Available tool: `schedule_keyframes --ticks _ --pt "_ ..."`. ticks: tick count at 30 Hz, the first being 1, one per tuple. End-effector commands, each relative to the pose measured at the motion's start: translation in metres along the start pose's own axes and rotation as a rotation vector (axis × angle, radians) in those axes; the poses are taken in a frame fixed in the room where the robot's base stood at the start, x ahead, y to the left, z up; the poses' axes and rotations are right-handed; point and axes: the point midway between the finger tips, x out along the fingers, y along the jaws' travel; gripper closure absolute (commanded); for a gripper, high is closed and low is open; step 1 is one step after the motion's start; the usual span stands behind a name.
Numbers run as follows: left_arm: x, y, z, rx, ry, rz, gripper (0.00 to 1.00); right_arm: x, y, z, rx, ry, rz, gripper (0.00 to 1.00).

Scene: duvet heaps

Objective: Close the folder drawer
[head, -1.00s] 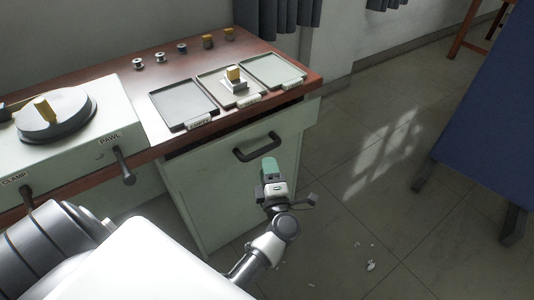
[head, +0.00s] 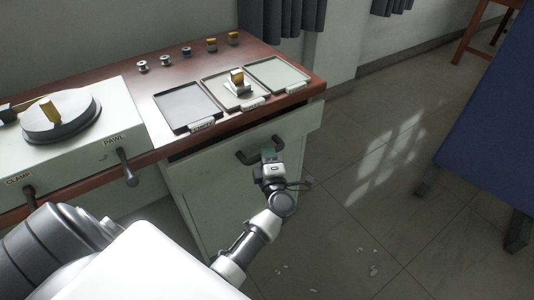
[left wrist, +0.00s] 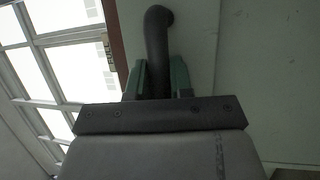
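The folder drawer (head: 222,180) is the pale green front under the desk's right end. It stands out from the desk, with a dark gap under the top. Its dark bar handle (head: 246,157) is near the front's upper edge. My left gripper (head: 268,150) is at the right part of the handle and hides some of it. In the left wrist view the handle (left wrist: 157,35) runs between the two green-padded fingers of the left gripper (left wrist: 158,78). I cannot tell whether they press on it. My right gripper is not in view.
The brown desk top (head: 190,75) holds three flat trays, several spools and a pale machine (head: 75,130) with levers at left. A blue panel (head: 495,110) stands on the right. The tiled floor (head: 370,200) between is open, with small white scraps.

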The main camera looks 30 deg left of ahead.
Motion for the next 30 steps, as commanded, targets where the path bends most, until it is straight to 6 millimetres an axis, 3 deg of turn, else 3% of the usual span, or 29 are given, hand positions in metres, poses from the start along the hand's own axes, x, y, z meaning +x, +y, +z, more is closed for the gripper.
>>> schedule_keyframes --ticks 8,17,22,23,24,27,30 --pt "0.0 -0.001 0.0 0.0 0.0 -0.001 1.0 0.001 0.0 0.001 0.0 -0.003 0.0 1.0" --pt "0.037 -0.008 -0.015 0.003 0.0 0.001 1.0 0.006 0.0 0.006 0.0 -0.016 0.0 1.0" --pt "0.036 -0.009 -0.015 0.002 -0.002 -0.001 1.0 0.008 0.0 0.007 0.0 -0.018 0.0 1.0" --pt "0.036 -0.009 -0.015 0.002 -0.002 -0.001 0.75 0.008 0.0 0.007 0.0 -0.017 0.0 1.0" --pt "0.036 -0.009 -0.015 0.001 -0.002 -0.001 0.68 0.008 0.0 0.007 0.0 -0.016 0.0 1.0" --pt "0.036 -0.009 -0.015 0.001 -0.002 -0.001 0.54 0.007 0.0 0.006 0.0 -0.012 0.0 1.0" --pt "0.036 -0.008 -0.015 0.001 -0.001 -0.001 0.54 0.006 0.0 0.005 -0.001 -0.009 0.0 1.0"
